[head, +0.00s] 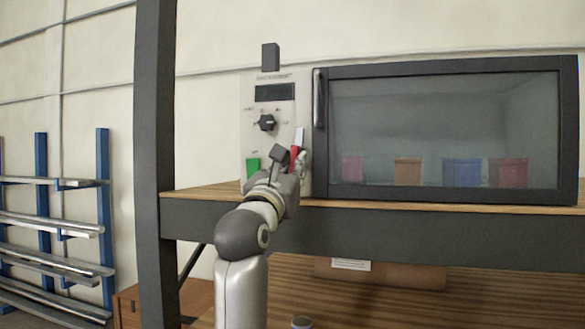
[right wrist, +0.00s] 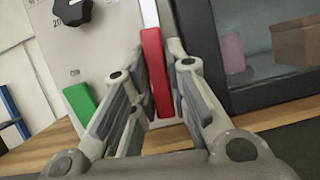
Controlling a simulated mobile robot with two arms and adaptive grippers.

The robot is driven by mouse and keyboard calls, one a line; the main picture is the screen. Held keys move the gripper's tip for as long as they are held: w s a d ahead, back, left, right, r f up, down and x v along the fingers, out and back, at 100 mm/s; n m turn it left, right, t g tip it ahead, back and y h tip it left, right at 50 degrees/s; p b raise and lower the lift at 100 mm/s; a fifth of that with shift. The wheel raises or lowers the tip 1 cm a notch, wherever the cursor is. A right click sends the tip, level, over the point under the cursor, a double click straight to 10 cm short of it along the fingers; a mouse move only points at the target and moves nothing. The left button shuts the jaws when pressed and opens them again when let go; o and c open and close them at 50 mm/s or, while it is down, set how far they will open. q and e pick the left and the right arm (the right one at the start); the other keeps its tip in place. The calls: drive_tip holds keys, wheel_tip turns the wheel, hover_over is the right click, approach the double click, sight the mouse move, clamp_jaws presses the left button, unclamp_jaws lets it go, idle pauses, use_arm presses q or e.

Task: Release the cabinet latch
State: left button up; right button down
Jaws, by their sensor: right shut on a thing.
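The cabinet (head: 450,66) stands on a shelf and has a dark-framed glass door (head: 440,120) that looks shut. A vertical handle (head: 319,100) is at the door's left edge. The light control panel (head: 258,145) left of the door carries a red latch lever (head: 295,156) with a pale upper part. In the right wrist view the red lever (right wrist: 155,75) stands upright between my right gripper's fingers. My right gripper (head: 288,160) is shut on the red lever. Its fingers hide part of the panel. My left gripper is not in view.
The panel also has a black knob (head: 267,123), a dark display (head: 275,92) and a green switch (head: 253,168). Several coloured containers show behind the glass. A dark post (head: 154,130) rises left of the cabinet. A rack with metal bars (head: 55,228) stands further left.

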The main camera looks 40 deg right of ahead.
drive_tip(key=shift+s+d+n+t+y, duration=0.15)
drive_tip(key=shift+n+t+y, duration=0.25)
drive_tip(key=shift+n, duration=0.5)
drive_tip(key=c, duration=1.7)
unclamp_jaws()
drive_tip(key=shift+d+f, duration=0.1)
drive_tip(key=v, duration=0.7)
drive_tip(key=shift+f, duration=0.15)
